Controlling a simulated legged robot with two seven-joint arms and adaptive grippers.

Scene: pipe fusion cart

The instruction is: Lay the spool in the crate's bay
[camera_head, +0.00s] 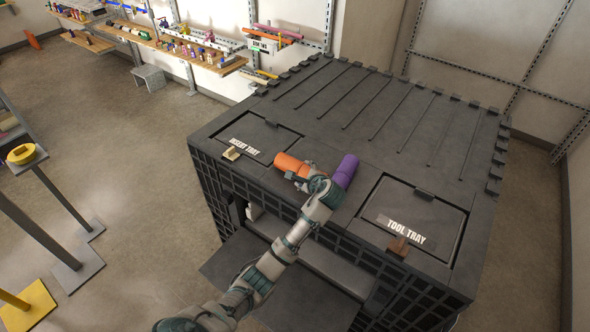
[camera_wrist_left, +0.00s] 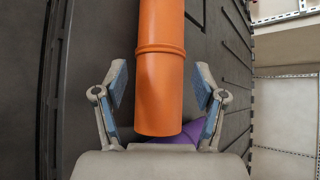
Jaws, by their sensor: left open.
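An orange pipe (camera_head: 290,166) and a purple pipe (camera_head: 345,171) lie close together on top of the dark crate-like cart (camera_head: 330,105). They may form the spool; my arm hides where they meet. My left gripper (camera_head: 316,183) is over them, open. In the left wrist view, its two fingers (camera_wrist_left: 161,85) stand either side of the orange pipe (camera_wrist_left: 161,60), with small gaps. A raised collar rings this pipe. Part of the purple pipe (camera_wrist_left: 185,135) shows beyond its near end. I cannot make out a separate crate bay. My right gripper is not in view.
Lids marked INSERT TRAY (camera_head: 262,135) and TOOL TRAY (camera_head: 425,215) flank the pipes on the cart top. The ribbed far part of the top is clear. A yellow ring-like piece (camera_head: 22,154) sits on a stand at left. Stocked shelves (camera_head: 200,55) line the back wall.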

